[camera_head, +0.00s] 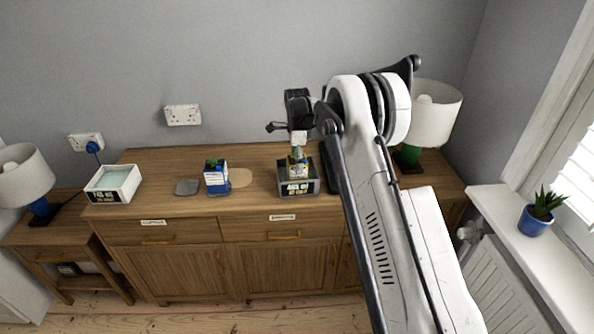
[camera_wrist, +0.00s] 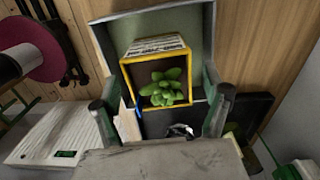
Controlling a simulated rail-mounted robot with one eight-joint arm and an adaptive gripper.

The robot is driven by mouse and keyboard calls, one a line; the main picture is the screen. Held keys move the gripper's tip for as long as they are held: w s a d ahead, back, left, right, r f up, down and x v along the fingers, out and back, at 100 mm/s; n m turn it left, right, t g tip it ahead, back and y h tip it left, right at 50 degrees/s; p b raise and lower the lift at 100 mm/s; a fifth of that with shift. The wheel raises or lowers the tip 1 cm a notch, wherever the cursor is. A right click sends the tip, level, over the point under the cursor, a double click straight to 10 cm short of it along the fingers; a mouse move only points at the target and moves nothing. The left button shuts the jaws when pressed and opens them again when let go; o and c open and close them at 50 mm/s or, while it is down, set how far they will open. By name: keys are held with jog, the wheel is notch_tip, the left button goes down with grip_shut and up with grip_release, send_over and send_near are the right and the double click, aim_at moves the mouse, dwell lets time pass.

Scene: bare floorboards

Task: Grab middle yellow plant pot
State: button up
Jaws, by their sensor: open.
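The yellow-rimmed square plant pot (camera_wrist: 184,62) holds a leafy green plant (camera_wrist: 162,88) and stands inside a grey open box (camera_wrist: 150,22). In the head view the pot (camera_head: 298,171) is small and sits in the box (camera_head: 299,190) at the middle of the sideboard. My gripper (camera_head: 298,139) is above that box. In the wrist view my gripper (camera_wrist: 162,103) is open, one dark finger to each side of the pot, with the plant between them. I cannot tell whether the fingers touch the pot. The pot's lower part is hidden.
A blue pot (camera_head: 216,187) stands left of the box on the wooden sideboard (camera_head: 255,210), and a white box (camera_head: 113,193) further left. A lamp (camera_head: 432,118) stands at the right behind my arm. A potted plant (camera_head: 535,220) is on the windowsill.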

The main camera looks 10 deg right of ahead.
jog(key=shift+f, duration=0.55)
jog(key=shift+c, duration=0.6)
jog(key=c, duration=1.5)
jog(key=shift+r, duration=0.1)
jog(key=shift+r, duration=0.1)
